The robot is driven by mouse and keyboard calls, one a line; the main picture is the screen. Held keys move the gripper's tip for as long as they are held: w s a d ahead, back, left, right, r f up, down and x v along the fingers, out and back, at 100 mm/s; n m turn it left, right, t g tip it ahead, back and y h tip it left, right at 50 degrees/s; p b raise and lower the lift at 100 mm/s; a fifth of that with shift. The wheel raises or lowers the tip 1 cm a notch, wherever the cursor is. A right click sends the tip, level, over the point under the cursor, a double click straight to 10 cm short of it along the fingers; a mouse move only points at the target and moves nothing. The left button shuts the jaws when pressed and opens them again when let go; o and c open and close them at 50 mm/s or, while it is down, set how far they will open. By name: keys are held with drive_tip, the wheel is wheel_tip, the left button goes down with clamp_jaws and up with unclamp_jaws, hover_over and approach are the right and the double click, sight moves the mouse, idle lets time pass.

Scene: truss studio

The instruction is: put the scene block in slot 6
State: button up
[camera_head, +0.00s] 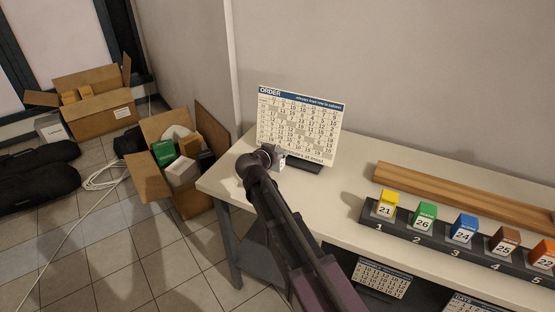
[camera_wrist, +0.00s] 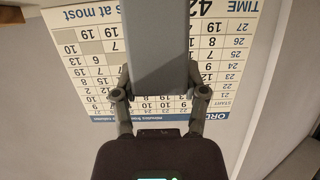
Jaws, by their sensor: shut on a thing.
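My gripper shows in the wrist view (camera_wrist: 159,84), with its fingers shut on the two sides of a plain grey block (camera_wrist: 157,45). In the head view my gripper (camera_head: 264,155) is over the left end of the table, and the grey block (camera_head: 279,161) shows just right of it, in front of the order board, with a pale label partly visible. The numbered rack (camera_head: 402,231) stands at the right, with slots 1 to 5 in view, each with a coloured block. Slot 6 is not in view.
The order board (camera_head: 299,122) stands upright behind my gripper, and fills the background of the wrist view. A long wooden strip (camera_head: 450,195) lies behind the rack. The white table (camera_head: 330,205) is clear between board and rack. Open cardboard boxes (camera_head: 188,205) stand on the floor left.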

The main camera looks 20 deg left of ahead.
drive_tip(key=shift+w+a, duration=0.3)
drive_tip(key=shift+w, duration=0.1)
wheel_tip(320, 180, down, 4)
drive_tip(key=b, duration=0.3)
drive_tip(key=shift+r+b, duration=0.15)
drive_tip(key=shift+b, duration=0.15)
drive_tip(key=o, duration=1.2)
drive_tip(key=shift+s+r, duration=0.15)
drive_tip(key=d+p+v, duration=0.1)
drive_tip(key=p+v, duration=0.3)
drive_tip(key=v, duration=0.7)
drive_tip(key=shift+s+a+r+p, duration=0.15)
drive_tip(key=shift+s+a+p, duration=0.1)
drive_tip(key=shift+a+p, duration=0.15)
